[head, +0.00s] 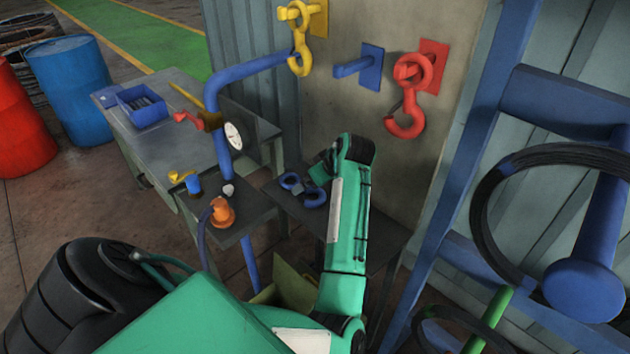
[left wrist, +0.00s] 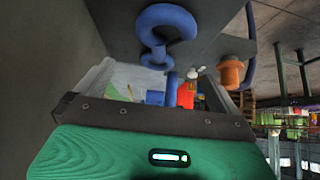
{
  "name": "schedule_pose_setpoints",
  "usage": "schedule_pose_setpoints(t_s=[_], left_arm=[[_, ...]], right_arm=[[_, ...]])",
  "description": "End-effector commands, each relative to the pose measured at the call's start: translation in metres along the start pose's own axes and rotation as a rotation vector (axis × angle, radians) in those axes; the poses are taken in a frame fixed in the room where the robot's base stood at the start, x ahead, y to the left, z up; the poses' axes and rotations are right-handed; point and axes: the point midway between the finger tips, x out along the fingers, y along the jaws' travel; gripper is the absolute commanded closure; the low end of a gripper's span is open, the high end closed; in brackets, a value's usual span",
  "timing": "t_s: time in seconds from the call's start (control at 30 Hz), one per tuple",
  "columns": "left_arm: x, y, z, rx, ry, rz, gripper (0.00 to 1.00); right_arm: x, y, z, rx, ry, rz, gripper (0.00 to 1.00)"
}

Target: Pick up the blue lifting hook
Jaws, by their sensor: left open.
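The blue lifting hook (head: 314,197) lies on a small dark table, just left of my green left arm. In the left wrist view the blue hook (left wrist: 165,22) shows large, with its ring and curved end against the grey table surface, which appears at the top of that picture. My left gripper (head: 323,168) is close beside the hook at the far end of the arm, mostly hidden by its own wrist. It is open, and the hook is not between its fingers. My right gripper is not in view.
A yellow hook (head: 299,40) and a red hook (head: 406,105) hang on the wall around an empty blue peg (head: 352,67). A blue pipe with a gauge (head: 233,136) stands left of the table. A blue rack (head: 480,130) with coiled cable stands right.

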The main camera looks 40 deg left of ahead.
Motion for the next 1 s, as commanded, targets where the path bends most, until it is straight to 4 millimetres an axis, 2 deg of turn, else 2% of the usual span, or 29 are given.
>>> schedule_pose_setpoints(t_s=[0.37,0.47,0.6,0.7,0.83,0.87,1.0], left_arm=[[0.040,0.002,-0.003,0.002,0.001,-0.005,0.00],[0.055,0.004,-0.002,0.003,0.001,-0.004,0.00],[0.069,0.004,-0.001,0.002,0.001,-0.002,0.00],[0.072,0.004,0.001,0.001,0.000,0.000,0.00],[0.072,0.004,0.001,0.000,0.001,0.000,0.00],[0.072,0.004,0.001,0.000,0.001,0.000,0.02],[0.072,0.004,0.001,0.000,0.001,0.000,0.29]], right_arm=[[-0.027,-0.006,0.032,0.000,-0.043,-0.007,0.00],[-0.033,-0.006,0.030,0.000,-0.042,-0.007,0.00],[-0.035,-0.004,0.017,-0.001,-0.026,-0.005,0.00],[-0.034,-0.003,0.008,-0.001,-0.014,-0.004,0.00],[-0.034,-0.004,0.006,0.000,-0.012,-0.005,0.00],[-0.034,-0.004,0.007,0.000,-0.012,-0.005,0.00],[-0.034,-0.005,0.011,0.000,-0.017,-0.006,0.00]])
